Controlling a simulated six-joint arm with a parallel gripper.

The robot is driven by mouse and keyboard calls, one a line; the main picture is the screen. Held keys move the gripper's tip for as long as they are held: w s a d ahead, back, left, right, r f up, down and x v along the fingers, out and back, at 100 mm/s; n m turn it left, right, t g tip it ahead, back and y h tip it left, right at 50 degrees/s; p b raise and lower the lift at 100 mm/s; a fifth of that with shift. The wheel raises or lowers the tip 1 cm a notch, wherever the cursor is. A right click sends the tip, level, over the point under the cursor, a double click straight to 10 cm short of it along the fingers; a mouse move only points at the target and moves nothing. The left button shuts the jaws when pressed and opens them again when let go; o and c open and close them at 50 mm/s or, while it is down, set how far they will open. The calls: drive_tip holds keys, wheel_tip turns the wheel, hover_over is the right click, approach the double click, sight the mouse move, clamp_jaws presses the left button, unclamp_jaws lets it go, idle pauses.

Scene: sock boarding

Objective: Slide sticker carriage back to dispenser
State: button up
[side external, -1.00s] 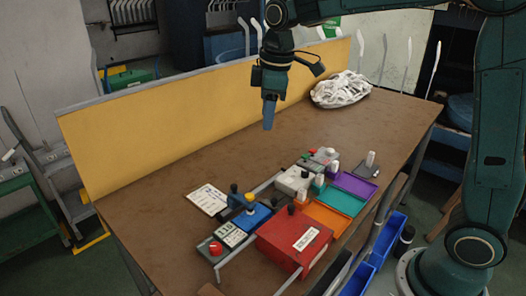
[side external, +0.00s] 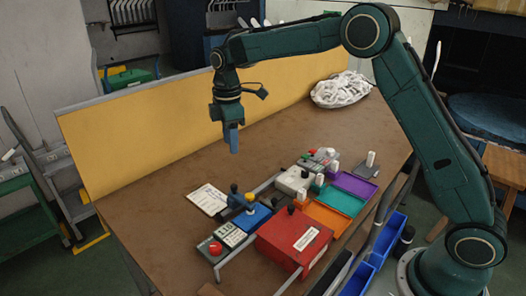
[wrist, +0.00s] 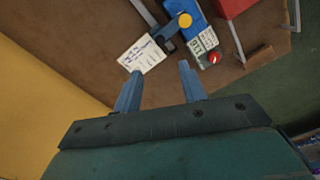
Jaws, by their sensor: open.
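My gripper (side external: 233,148) hangs above the brown table, fingers down and apart; nothing is between the fingers in the wrist view (wrist: 161,85). A red box (side external: 293,240) with a white label sits to the right. I cannot tell which part is the sticker carriage or the dispenser.
A white printed sheet (side external: 208,199) lies left of the block. A red button (side external: 215,248) is in front. Grey machines (side external: 294,180) and orange, teal and purple trays (side external: 340,199) stand to the right. A yellow panel (side external: 160,140) lines the back. The left table area is clear.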

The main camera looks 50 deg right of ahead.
sight(234, 185)
drive_tip(key=shift+f, duration=0.15)
wheel_tip(234, 185, down, 14)
drive_tip(key=shift+r, duration=0.25)
idle(0.4)
clamp_jaws()
